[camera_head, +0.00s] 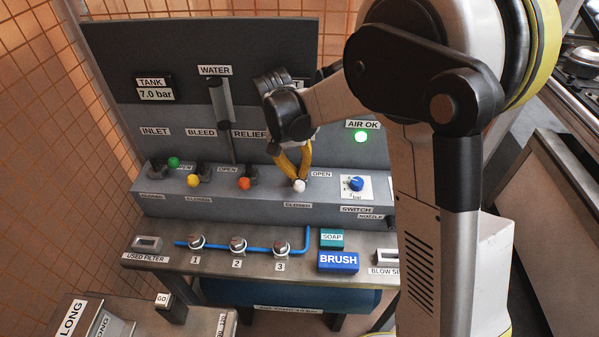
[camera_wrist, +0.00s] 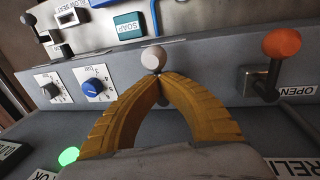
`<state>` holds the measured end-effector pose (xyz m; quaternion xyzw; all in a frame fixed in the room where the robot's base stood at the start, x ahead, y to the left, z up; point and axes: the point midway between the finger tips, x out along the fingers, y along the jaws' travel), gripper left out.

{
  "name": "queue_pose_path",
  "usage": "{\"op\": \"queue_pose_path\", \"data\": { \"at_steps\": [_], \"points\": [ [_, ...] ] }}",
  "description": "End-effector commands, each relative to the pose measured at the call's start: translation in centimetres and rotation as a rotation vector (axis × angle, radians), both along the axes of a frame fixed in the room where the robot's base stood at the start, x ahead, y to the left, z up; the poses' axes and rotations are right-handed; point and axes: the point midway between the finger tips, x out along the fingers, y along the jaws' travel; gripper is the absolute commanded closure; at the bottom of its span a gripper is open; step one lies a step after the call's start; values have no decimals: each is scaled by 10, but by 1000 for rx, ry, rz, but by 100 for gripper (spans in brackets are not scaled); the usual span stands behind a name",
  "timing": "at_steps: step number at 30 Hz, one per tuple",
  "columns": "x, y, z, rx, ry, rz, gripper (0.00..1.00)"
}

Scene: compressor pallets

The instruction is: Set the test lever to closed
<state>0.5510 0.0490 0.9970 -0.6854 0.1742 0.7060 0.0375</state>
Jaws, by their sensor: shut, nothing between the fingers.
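The test lever has a white ball knob (camera_head: 299,186), low on the grey panel just above a CLOSED label (camera_head: 297,205). An OPEN label (camera_head: 321,174) is up to its right. My gripper (camera_head: 298,180) reaches down from above with its yellow fingers at the knob. In the wrist view the fingertips (camera_wrist: 160,80) meet right behind the white knob (camera_wrist: 153,58), with nothing between them. I cannot tell whether they touch the lever. The fingers hide the lever's stem, and my arm hides most of the label above it.
To the left are the orange relief knob (camera_head: 244,183), yellow bleed knob (camera_head: 194,181) and green inlet knob (camera_head: 174,161). A blue dial (camera_head: 356,184) is to the right. A blue brush block (camera_head: 338,262) lies on the bench in front.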

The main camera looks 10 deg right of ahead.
Motion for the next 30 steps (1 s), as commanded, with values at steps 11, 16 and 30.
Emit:
{"op": "queue_pose_path", "data": {
  "at_steps": [11, 16, 30],
  "points": [
    [1, 1, 0, 1, -1, -28, 100],
    [1, 1, 0, 1, -1, -27, 100],
    [1, 1, 2, 0, 0, -27, 69]
  ]
}}
